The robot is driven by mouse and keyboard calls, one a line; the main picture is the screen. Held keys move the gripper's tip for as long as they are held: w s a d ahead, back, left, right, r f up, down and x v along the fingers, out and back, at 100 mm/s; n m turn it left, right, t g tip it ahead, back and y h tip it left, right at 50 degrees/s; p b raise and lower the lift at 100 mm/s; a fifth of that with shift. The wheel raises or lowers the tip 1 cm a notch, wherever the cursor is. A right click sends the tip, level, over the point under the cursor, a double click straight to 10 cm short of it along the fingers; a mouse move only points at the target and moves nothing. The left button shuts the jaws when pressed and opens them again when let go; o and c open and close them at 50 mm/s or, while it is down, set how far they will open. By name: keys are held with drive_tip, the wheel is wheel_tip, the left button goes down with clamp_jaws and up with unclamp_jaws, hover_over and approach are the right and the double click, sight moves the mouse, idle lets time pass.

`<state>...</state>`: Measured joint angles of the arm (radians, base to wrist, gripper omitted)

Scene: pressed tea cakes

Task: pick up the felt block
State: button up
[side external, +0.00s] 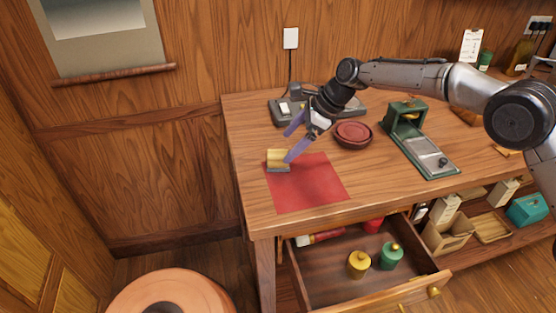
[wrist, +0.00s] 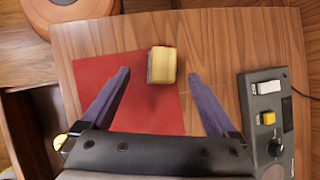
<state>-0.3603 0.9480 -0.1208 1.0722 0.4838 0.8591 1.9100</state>
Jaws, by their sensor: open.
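The felt block (side external: 278,157), yellow on its visible top with a darker grey lower edge, sits at the back left corner of a red cloth (side external: 305,190) on the wooden table. In the wrist view the felt block (wrist: 162,65) lies ahead of my gripper, at the right edge of the red cloth (wrist: 92,68). My gripper (side external: 286,146) has two purple fingers, spread open and empty. In the wrist view the fingers (wrist: 159,72) stand to the left and right of the block, apart from it. In the side view one finger overlaps the block's right side; I cannot tell the exact height.
A grey device with switches (wrist: 268,115) lies right of my gripper in the wrist view. A dark red dish (side external: 352,135) and a green metal press (side external: 420,145) stand to the right. An open drawer (side external: 330,285) with green and yellow canisters juts out below the table front.

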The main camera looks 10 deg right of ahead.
sight(279, 154)
drive_tip(key=shift+x, duration=3.3)
drive_tip(key=shift+w+d, duration=0.1)
drive_tip(key=shift+w, duration=0.1)
clamp_jaws()
